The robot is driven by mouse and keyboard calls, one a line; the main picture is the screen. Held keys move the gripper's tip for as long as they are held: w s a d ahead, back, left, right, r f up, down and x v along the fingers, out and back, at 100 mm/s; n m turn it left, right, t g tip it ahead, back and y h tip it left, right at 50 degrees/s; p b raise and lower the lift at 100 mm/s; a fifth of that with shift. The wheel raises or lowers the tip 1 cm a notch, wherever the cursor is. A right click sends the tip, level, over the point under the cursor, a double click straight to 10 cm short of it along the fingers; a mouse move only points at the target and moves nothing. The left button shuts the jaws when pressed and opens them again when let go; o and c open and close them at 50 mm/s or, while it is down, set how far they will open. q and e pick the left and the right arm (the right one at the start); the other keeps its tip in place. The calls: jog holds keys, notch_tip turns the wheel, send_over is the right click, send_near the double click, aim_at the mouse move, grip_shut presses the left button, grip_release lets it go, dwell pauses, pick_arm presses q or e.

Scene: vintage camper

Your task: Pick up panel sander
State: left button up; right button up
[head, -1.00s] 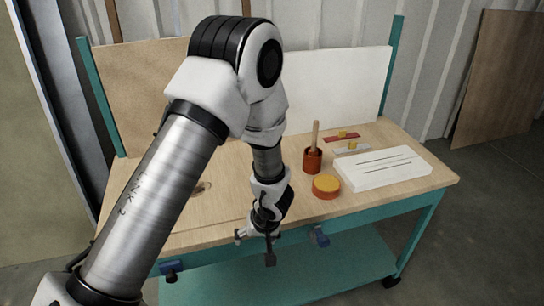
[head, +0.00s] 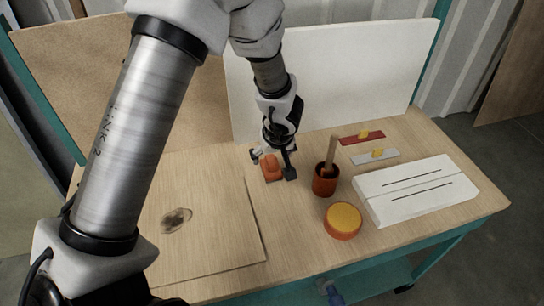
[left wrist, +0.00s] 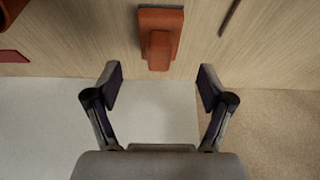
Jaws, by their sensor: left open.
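The panel sander (head: 271,168) is an orange-red block with a raised grip. It lies on the workbench near the white back board, left of the dark red pot. In the left wrist view the sander (left wrist: 160,38) sits ahead of the fingers, centred between them, with a dark edge along its base. My left gripper (head: 273,164) is open, with its fingers spread around the line of the sander. In the left wrist view the open gripper (left wrist: 160,88) holds nothing, and a gap shows between its fingertips and the sander. My right gripper is out of view.
A dark red pot (head: 325,181) with a wooden handle stands close right of the sander. A round yellow-topped tin (head: 343,220), a white slotted block (head: 417,190) and red (head: 362,138) and white (head: 375,157) scrapers lie further right. A stained wooden panel (head: 205,235) lies left.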

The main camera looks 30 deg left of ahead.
aim_at(272, 162)
pick_arm(q)
jog(key=shift+s+d+f, duration=0.1)
jog(key=shift+s+f, duration=0.05)
jog(key=shift+f, duration=0.35)
jog(key=shift+s+f+b, duration=0.1)
jog(key=shift+f+b, duration=0.2)
jog(key=shift+b, duration=0.2)
jog(key=x, duration=0.1)
jog(key=b+x, duration=0.1)
jog(key=x, duration=0.2)
jog(key=shift+w+f+b, duration=0.3)
jog(key=shift+w+b, duration=0.1)
jog(key=shift+r, duration=0.2)
jog(key=shift+s+r, duration=0.1)
jog(key=shift+s, duration=0.1)
jog(key=c, duration=1.3)
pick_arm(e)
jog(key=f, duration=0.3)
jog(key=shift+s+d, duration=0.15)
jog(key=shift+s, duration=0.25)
